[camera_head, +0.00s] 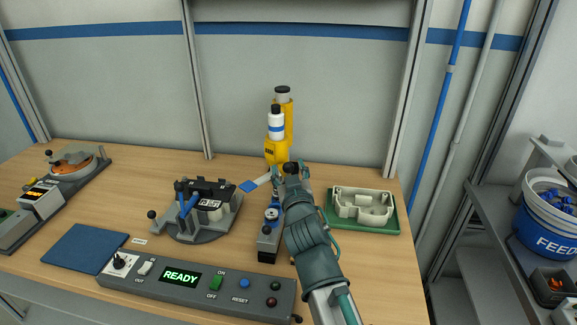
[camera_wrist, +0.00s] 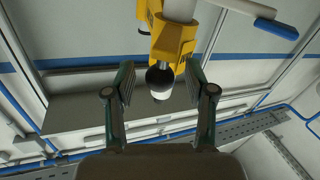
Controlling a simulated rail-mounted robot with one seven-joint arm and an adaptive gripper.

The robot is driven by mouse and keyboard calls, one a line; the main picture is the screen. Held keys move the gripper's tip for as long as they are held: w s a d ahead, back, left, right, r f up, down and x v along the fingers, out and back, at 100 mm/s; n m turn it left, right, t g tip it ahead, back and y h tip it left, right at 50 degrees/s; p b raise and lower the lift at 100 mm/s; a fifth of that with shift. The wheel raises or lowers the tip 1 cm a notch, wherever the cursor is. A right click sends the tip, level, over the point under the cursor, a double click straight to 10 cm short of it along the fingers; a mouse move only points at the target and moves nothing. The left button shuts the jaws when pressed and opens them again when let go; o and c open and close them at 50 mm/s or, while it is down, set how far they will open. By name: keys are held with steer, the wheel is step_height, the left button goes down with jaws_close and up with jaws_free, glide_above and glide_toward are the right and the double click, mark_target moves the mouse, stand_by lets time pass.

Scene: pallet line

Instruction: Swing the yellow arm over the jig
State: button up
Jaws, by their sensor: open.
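The yellow arm (camera_head: 283,150) stands upright at the back middle of the table, with a white and blue bottle-like part on its front. In the wrist view the yellow arm (camera_wrist: 174,40) fills the top middle, and its dark round knob with a pale rim (camera_wrist: 159,80) lies between my fingers. My gripper (camera_head: 291,170) is in front of the yellow arm's lower part; in the wrist view my gripper (camera_wrist: 160,92) is open, with a gap on both sides of the knob. A grey fixture that looks like the jig (camera_head: 204,222), with a black block and blue levers, stands to the left.
A green tray (camera_head: 393,226) with a beige housing (camera_head: 361,204) is on the right. A control panel (camera_head: 195,290) showing READY lies along the front. A blue mat (camera_head: 84,249) is at the front left. A small grey device (camera_head: 268,243) stands close beside my arm.

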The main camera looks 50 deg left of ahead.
steer(key=shift+w+a, duration=0.25)
steer(key=shift+a, duration=0.15)
jaws_close()
